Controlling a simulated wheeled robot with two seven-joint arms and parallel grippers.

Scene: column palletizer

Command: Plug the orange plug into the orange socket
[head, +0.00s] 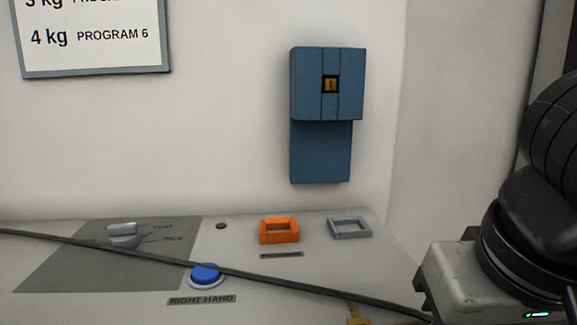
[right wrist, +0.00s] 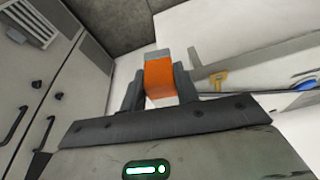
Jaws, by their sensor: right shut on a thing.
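The orange socket (head: 279,237) is a raised rectangular frame on the light console top, right of centre in the head view. My right gripper (right wrist: 159,88) is shut on the orange plug (right wrist: 158,78), which has a grey end pointing away from the jaws. In the head view my right gripper's pale body is at the lower right, to the right of and nearer than the socket. The plug cannot be made out there. A dark cable (head: 120,246) crosses the console from the left towards my right gripper. My left gripper is out of view.
A grey frame-shaped socket (head: 349,235) is right of the orange one. A blue button (head: 205,272), a grey rotary knob (head: 122,235) and a yellow key-like piece (head: 357,313) are on the console. A blue box (head: 320,150) hangs on the wall behind.

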